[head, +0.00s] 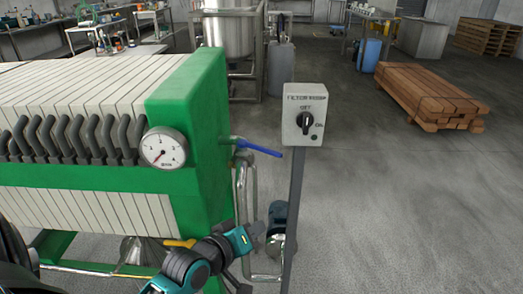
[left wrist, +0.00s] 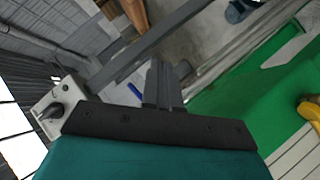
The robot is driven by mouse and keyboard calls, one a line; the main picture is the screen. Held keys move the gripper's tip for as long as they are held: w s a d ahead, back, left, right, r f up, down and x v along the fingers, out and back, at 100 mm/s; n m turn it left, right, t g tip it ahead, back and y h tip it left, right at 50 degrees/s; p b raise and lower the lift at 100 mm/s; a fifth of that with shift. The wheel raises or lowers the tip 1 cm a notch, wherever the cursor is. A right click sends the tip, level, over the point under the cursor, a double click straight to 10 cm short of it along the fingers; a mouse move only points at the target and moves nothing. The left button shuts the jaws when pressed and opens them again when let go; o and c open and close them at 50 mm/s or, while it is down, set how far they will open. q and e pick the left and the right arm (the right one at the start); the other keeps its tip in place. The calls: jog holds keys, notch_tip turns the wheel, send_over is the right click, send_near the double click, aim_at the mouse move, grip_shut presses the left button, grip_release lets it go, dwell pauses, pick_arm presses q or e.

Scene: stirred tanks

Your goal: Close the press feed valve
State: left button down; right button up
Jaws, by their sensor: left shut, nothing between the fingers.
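A blue lever handle (head: 259,148) sits on a pipe fitting at the end of the green filter press (head: 190,100). It points right, away from the press, and slopes slightly down in the picture. I see no label on it. Part of the blue lever (left wrist: 135,90) also shows beside my fingers in the left wrist view. My left gripper (head: 256,231) is below the lever, apart from it in the head view. Its fingers (left wrist: 162,84) are shut and empty in the left wrist view. My right gripper is not in view.
A grey switch box (head: 304,114) on a post stands just right of the lever. A metal pipe (head: 246,190) runs down below the lever. A yellow handle (head: 179,243) is low by the press. A dial gauge (head: 164,148) faces me.

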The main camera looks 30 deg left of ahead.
aim_at(267, 151)
pick_arm(q)
jog(key=w+a+r+n+t+y, duration=0.2)
jog(key=w+a+r+n, duration=0.1)
jog(key=a+r+n, duration=0.6)
jog(key=shift+n, duration=0.4)
jog(key=x, duration=0.4)
jog(key=b+x, duration=0.1)
jog(key=x, duration=0.3)
jog(key=b+x, duration=0.1)
jog(key=x, duration=0.3)
jog(key=shift+w+d+r, duration=0.3)
jog(key=shift+d+r, duration=0.05)
jog(key=shift+d, duration=0.05)
jog(key=shift+w, duration=0.4)
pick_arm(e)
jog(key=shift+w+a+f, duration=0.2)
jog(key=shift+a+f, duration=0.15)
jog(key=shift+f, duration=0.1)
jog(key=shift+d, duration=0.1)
pick_arm(q)
jog(key=shift+w, duration=0.1)
